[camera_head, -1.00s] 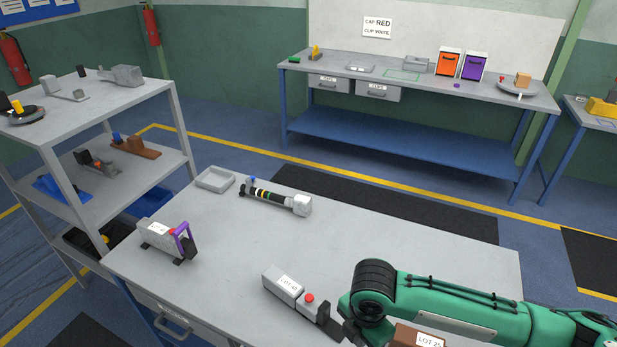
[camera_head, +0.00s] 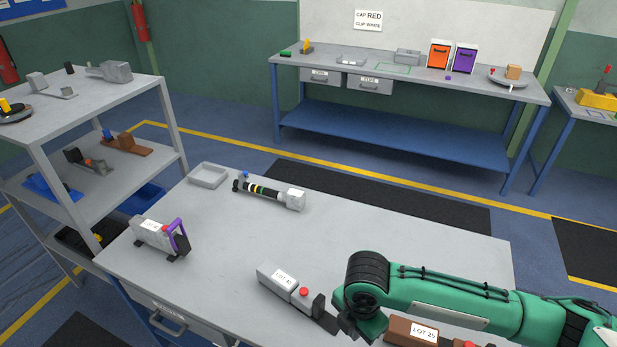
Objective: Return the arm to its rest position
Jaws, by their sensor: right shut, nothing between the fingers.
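My right arm is green and comes in from the right, low over the grey table (camera_head: 440,255). Its black-jointed wrist bends down at the front right of the table. My right gripper (camera_head: 351,326) is dark, partly hidden by the wrist, and shut with nothing held. It is beside the dark end of a grey device labelled LOT 40 (camera_head: 279,281) and left of a brown block labelled LOT 25 (camera_head: 399,328), which the arm partly covers. I cannot tell whether it touches either. My left gripper is not in view.
A grey device with a purple handle (camera_head: 153,234), a shallow grey tray (camera_head: 209,176) and a black cylinder with a grey head (camera_head: 293,199) lie on the table. A shelf rack (camera_head: 90,100) stands left. The table's middle and right rear are clear.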

